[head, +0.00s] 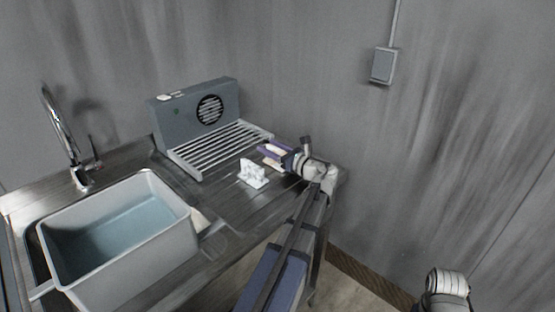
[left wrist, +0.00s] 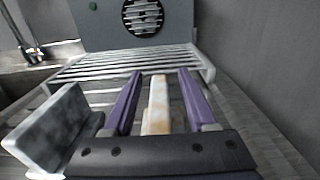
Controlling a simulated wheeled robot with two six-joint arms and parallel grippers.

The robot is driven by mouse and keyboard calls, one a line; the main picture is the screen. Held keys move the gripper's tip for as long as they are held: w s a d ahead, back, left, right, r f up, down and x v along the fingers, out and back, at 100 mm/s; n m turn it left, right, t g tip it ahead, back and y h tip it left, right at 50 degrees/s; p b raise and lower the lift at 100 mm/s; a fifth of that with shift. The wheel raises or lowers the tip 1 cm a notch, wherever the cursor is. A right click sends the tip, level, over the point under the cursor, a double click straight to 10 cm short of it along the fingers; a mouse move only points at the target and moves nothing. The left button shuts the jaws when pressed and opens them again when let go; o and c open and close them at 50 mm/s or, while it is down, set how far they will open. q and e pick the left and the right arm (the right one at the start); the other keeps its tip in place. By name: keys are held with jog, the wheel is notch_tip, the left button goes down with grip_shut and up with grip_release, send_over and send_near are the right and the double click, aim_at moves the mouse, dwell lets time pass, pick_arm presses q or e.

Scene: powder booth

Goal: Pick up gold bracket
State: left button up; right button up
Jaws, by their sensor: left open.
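My left gripper (head: 265,155) reaches over the right part of the steel counter, its purple fingers pointing toward the slatted rack. It is open. In the left wrist view the left gripper (left wrist: 159,86) has a pale piece with gold-orange patches (left wrist: 158,108) between its fingers, apparently the gold bracket, with its near end hidden by the gripper body. A white bracket (head: 253,174) stands on the counter beside the gripper. A white-grey plate (left wrist: 55,132), seemingly that bracket, is left of the fingers in the wrist view. My right gripper is out of view.
The slatted rack (head: 222,148) lies before a grey fan unit (head: 198,110), just beyond the fingers. A grey basin (head: 120,225) sits in the sink at the left, by a chrome tap (head: 65,135). Grey walls (head: 300,60) close off the back and right.

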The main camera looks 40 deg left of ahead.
pick_arm(q)
jog(key=shift+c, duration=0.3)
grip_shut()
dwell(1.1)
